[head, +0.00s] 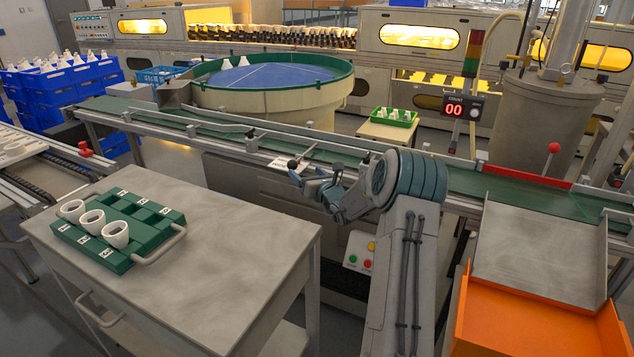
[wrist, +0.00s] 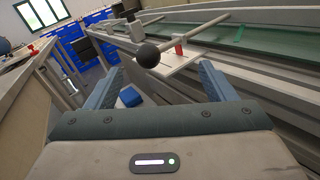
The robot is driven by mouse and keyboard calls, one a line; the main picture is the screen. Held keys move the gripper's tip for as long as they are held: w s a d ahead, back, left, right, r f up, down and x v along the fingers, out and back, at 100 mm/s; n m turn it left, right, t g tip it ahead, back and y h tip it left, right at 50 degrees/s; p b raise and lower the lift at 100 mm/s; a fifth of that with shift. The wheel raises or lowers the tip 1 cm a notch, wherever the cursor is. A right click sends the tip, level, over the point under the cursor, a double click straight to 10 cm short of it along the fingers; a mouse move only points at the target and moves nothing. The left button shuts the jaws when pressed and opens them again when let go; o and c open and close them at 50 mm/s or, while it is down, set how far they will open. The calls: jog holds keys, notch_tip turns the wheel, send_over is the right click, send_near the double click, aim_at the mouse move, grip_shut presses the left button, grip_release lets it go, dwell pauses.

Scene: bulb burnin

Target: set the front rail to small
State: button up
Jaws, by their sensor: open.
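The front rail is a thin grey bar (wrist: 205,20) along the near side of the green conveyor. A rod with a black ball knob (wrist: 148,55) sticks out from it towards me; the knob also shows in the head view (head: 292,164). Below the rod is a pale plate (wrist: 168,66) with a red mark (wrist: 179,50); its lettering is too small to read. My gripper (head: 315,174) is open and empty at the conveyor's near edge. In the wrist view the knob appears between the two fingers, apart from both; its depth relative to the fingertips is unclear.
A grey table (head: 200,235) with a green tray (head: 143,253) of white cups stands at left. A blue-topped round table (head: 265,77) is behind the conveyor (head: 480,187). An orange bin (head: 530,318) and metal chute (head: 545,245) are at right.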

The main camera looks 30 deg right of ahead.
jog(key=s, duration=0.6)
jog(key=shift+d, duration=0.15)
jog(key=shift+r, duration=0.1)
jog(key=s+a+r+n+g+y+p, duration=0.25)
jog(key=a+r+n+y, duration=0.2)
jog(key=a, duration=0.35)
jog(key=s+a+r+n+g+y+p, duration=0.25)
jog(key=a+r+n, duration=0.35)
jog(key=a, duration=0.3)
jog(key=s+a+r+n+g+y+p, duration=0.1)
jog(key=s+a+r+n+g+p, duration=0.2)
jog(key=s+a+n, duration=0.25)
jog(key=s+a+r+n+g+y+p, duration=0.1)
jog(key=s+a+r+n+g+p, duration=0.2)
jog(key=s+a+n, duration=0.25)
jog(key=s+a+r+n+g+h+p, duration=0.1)
jog(key=s+r+n+g+h+p, duration=0.1)
jog(key=s+n, duration=0.35)
jog(key=s+a+r+n+g+h+p, duration=0.1)
jog(key=s+a+n+g+h+p, duration=0.1)
jog(key=s, duration=0.6)
jog(key=s+d+r+n+h+p, duration=0.5)
jog(key=s+d+n+h, duration=0.1)
jog(key=s, duration=0.4)
jog(key=shift+d+r+n+p, duration=0.3)
jog(key=shift+d+n, duration=0.15)
jog(key=shift+n, duration=0.65)
jog(key=shift+c, duration=0.4)
